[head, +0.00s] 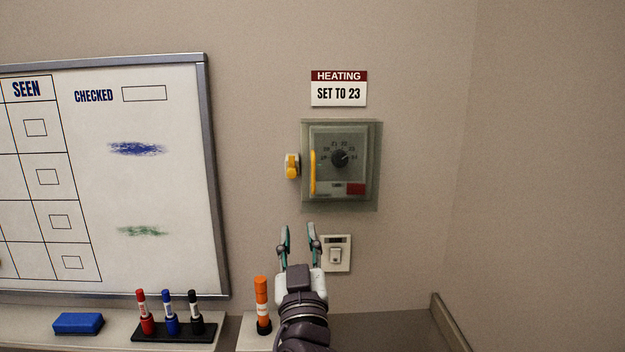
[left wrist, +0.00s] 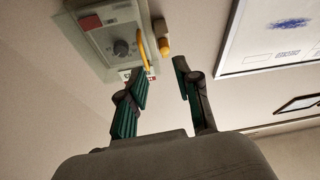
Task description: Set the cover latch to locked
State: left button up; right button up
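The heating control box (head: 373,190) is on the wall, with a clear cover that looks closed over a dark dial (head: 340,158). A yellow upright handle (head: 313,172) is on the cover's left side. The yellow cover latch (head: 292,166) sits on a pale base just left of the box. The latch also shows in the left wrist view (left wrist: 163,36), beside the handle (left wrist: 143,48). My left gripper (head: 298,236) is open and empty, below the latch and box, fingers pointing up; its fingers also show in the left wrist view (left wrist: 162,78). My right gripper is out of view.
A sign (head: 339,89) reads "SET TO 23". A whiteboard (head: 180,180) hangs left.

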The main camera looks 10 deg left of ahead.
aim_at(292, 175)
pick_arm(q)
jog(key=p+x, duration=0.2)
jog(key=x, duration=0.2)
jog(key=r+p+x, duration=0.1)
jog(key=p+x, duration=0.1)
jog(key=x, duration=0.2)
jog(key=s+p+x, duration=0.1)
jog(key=p+x, duration=0.1)
jog(key=x, duration=0.3)
jog(key=shift+a+r, duration=0.25)
jog(key=shift+r, duration=0.1)
jog(key=shift+w+a+p, duration=0.15)
jog(key=shift+w+p, duration=0.2)
jog(key=shift+w, duration=0.15)
grip_shut()
